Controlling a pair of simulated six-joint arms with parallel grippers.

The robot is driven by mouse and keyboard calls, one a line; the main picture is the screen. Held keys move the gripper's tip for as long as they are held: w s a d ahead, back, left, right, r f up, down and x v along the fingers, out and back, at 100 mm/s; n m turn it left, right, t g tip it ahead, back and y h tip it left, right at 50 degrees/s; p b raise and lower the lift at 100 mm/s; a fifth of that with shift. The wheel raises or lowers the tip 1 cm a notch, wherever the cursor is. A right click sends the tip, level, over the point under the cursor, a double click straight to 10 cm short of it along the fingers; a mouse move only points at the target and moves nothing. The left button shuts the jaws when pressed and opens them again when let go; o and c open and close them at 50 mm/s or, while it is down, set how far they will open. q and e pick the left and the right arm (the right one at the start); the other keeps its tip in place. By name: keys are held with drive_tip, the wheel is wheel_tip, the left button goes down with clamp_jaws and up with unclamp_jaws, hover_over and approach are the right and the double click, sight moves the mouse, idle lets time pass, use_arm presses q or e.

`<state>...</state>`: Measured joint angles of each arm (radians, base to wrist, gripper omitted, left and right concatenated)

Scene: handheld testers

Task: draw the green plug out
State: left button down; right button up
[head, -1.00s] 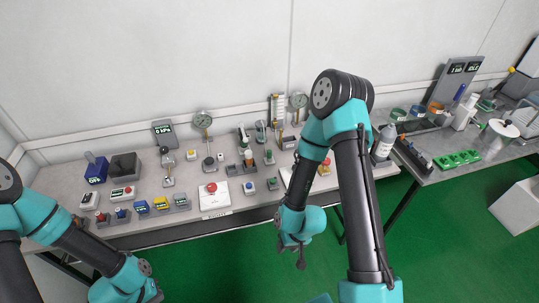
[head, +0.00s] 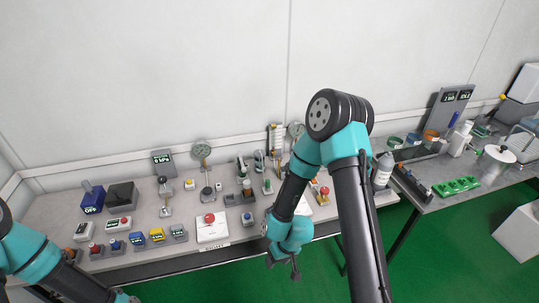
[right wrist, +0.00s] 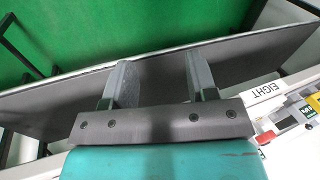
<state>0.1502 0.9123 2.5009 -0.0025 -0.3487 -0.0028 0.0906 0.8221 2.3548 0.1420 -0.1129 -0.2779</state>
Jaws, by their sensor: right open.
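I cannot pick out the green plug for certain. Small posts with green parts stand mid-bench in the head view, one of them a green-based post (head: 267,187) behind my right forearm's left side. My right gripper (head: 283,268) is open and empty, pointing down just in front of the bench's front edge. In the right wrist view its two grey fingers (right wrist: 160,85) are apart, with the dark bench front behind them and nothing between them. My left arm comes in at lower left; its gripper is at the bottom edge, mostly cut off.
The grey bench (head: 150,209) carries many small testers. A white box with a red button (head: 209,217) sits near the front edge. Gauges (head: 202,150) stand at the back. My right arm hides part of the bench's right side. A second bench (head: 425,195) stands at right.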

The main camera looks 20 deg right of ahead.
drive_tip(key=w+r+n, duration=0.3)
drive_tip(key=w+r, duration=0.1)
drive_tip(key=w, duration=0.2)
drive_tip(key=w+r+n, duration=0.3)
drive_tip(key=w, duration=0.3)
drive_tip(key=w+r+n, duration=0.3)
drive_tip(key=w+r, duration=0.1)
drive_tip(key=w, duration=0.2)
drive_tip(key=shift+w+d+r+n+y, duration=0.25)
drive_tip(key=shift+r+n+y, duration=0.05)
drive_tip(key=shift+r+n, duration=0.1)
drive_tip(key=w+d+r+n+h, duration=0.1)
drive_tip(key=w+d+r+n, duration=0.3)
drive_tip(key=w+r, duration=0.15)
wheel_tip(320, 180, up, 8)
drive_tip(key=n+h, duration=0.2)
drive_tip(key=n, duration=0.2)
hover_over(268, 181)
drive_tip(key=d, duration=0.2)
drive_tip(key=shift+w+d+f+g, duration=0.1)
drive_tip(key=shift+w+f+g, duration=0.1)
drive_tip(key=shift+g, duration=0.2)
drive_tip(key=shift+f, duration=0.1)
drive_tip(key=f, duration=0.5)
drive_tip(key=a+f, duration=0.1)
drive_tip(key=f, duration=0.5)
drive_tip(key=a+f, duration=0.1)
drive_tip(key=f, duration=0.5)
drive_tip(key=shift+s+a+f, duration=0.1)
